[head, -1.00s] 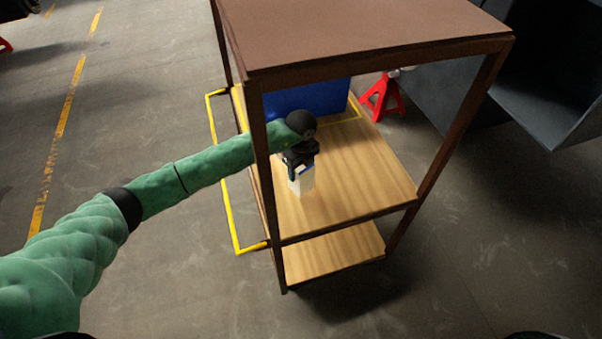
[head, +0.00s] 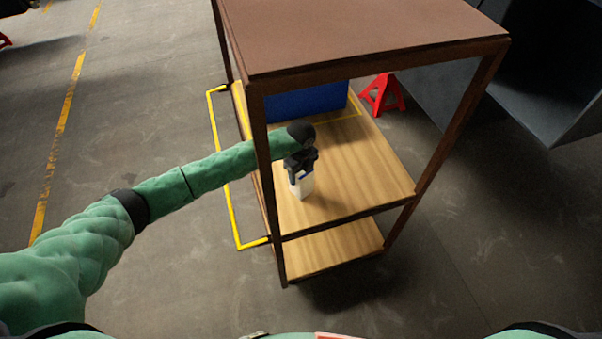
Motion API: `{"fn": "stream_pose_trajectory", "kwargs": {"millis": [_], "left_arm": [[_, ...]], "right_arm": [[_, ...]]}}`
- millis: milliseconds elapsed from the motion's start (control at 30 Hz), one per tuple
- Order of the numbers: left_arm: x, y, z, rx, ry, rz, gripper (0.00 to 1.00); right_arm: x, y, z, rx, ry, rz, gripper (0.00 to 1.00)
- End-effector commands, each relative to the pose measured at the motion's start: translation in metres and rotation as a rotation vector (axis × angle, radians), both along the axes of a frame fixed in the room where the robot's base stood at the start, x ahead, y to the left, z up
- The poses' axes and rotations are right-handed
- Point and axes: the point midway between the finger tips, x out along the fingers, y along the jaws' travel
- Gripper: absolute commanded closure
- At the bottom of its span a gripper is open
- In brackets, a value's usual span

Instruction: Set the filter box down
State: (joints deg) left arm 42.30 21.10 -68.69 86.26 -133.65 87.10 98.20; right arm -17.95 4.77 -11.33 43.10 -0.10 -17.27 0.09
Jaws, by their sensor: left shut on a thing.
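The filter box (head: 302,187) is a small white box with a blue patch near its top. It is at the middle shelf (head: 350,180) of a brown-framed cart, near the shelf's left side. My left gripper (head: 300,172) reaches in past the cart's front left post and is shut on the top of the box from above. The box looks upright, and its base appears at or just above the wood; I cannot tell if it touches. The gripper hides the box's upper part. My right gripper is not in view.
A blue bin (head: 306,101) stands at the back of the same shelf. The cart's brown top (head: 360,35) lies above the arm. A yellow handle (head: 229,205) is on the left side. A red jack stand (head: 383,94) is behind. The shelf's right part is clear.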

Motion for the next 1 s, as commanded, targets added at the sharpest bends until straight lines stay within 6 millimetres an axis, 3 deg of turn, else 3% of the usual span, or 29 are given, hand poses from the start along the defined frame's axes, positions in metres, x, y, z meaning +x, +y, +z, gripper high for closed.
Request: {"fn": "stream_pose_trajectory", "kwargs": {"millis": [67, 100, 200, 567, 700, 1000], "left_arm": [[0.000, 0.000, -0.001, -0.001, -0.001, 0.000, 0.78], [0.000, 0.000, -0.001, 0.000, 0.000, 0.000, 0.33], [0.000, 0.000, -0.001, 0.000, 0.000, 0.000, 0.19], [0.000, 0.000, 0.003, 0.000, 0.000, 0.000, 0.19], [0.001, 0.000, 0.012, -0.002, -0.003, -0.001, 0.19], [0.001, 0.000, 0.066, -0.002, -0.003, -0.002, 0.19]], "right_arm": [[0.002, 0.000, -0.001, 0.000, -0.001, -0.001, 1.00], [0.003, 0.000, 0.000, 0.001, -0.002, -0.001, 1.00], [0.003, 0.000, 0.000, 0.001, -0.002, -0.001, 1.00], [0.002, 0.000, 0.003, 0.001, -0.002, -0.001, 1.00], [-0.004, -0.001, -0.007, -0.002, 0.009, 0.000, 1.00], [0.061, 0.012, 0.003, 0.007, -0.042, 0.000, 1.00]]}}
